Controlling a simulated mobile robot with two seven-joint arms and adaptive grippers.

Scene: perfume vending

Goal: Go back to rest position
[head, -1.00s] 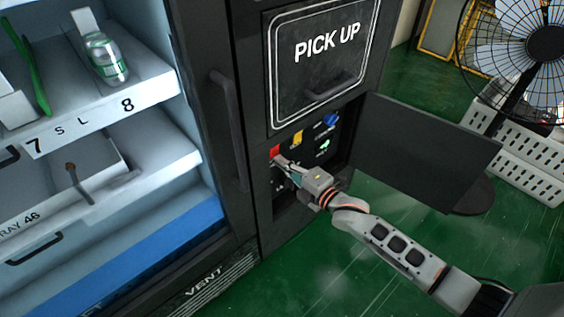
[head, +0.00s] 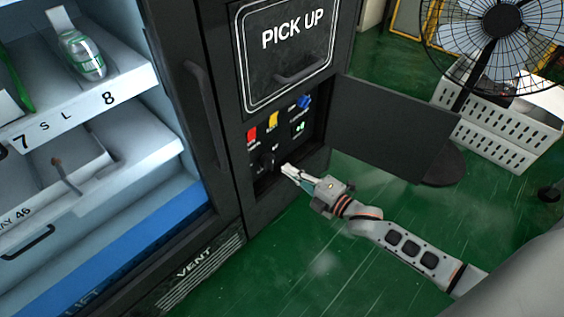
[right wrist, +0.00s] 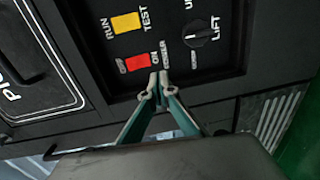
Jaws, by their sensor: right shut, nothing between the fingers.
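My right gripper (head: 287,170) is shut and empty. It is just in front of the lower part of the control panel (head: 284,133) on the black vending machine. In the right wrist view its two fingertips (right wrist: 158,85) meet below the red switch (right wrist: 137,63) and the yellow switch (right wrist: 125,22). The black LIFT knob (right wrist: 200,35) shows to their right. Whether the fingertips touch the panel is hard to tell. My left gripper is not in view.
The open black panel door (head: 388,128) sticks out to the right of the controls, above and behind my right arm. A fan (head: 497,40) and a white crate (head: 505,135) stand further right. The green floor (head: 300,260) below is clear.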

